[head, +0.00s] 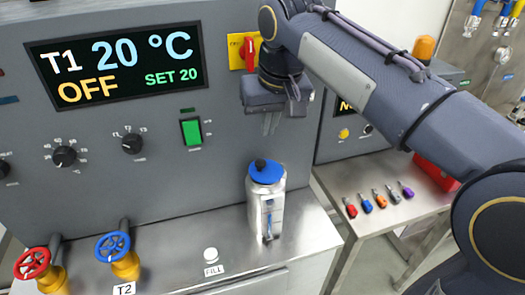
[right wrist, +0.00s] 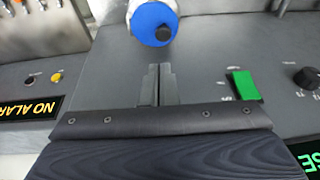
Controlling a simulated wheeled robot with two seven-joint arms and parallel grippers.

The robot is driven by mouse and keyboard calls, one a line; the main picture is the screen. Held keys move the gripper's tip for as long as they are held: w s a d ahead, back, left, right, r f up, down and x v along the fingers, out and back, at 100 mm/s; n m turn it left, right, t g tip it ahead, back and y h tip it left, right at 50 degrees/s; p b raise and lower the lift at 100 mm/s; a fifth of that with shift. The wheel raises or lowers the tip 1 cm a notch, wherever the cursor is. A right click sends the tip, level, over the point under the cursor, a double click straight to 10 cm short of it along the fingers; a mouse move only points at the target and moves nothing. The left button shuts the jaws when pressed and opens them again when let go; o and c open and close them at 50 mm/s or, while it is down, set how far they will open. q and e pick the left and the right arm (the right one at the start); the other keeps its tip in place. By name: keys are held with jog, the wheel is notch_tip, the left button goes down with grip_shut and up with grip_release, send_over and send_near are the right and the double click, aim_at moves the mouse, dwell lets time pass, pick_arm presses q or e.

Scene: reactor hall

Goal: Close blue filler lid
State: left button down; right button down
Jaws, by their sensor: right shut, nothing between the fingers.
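A round blue lid (head: 265,171) with a black knob sits on top of a silver canister (head: 268,205), which stands on the steel ledge against the grey panel. I cannot tell whether the lid is fully seated. In the right wrist view the blue lid (right wrist: 150,20) shows at the top, ahead of the fingertips, with the canister partly cut off. My right gripper (head: 271,123) is shut and empty, above the lid and close to the panel, not touching the lid. Its closed fingers show in the right wrist view (right wrist: 158,84). My left gripper is not in view.
A round white port (head: 211,254) with a FILL label is on the ledge left of the canister. A red valve wheel (head: 32,263) and a blue one (head: 113,246) stand farther left. A green switch (head: 191,132) is on the panel. A side table (head: 405,228) holds several small coloured items.

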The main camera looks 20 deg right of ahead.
aim_at(262, 160)
jog(key=x, duration=0.5)
jog(key=s+x, duration=0.1)
jog(key=x, duration=0.1)
jog(key=shift+a+f, duration=0.15)
jog(key=shift+f, duration=0.2)
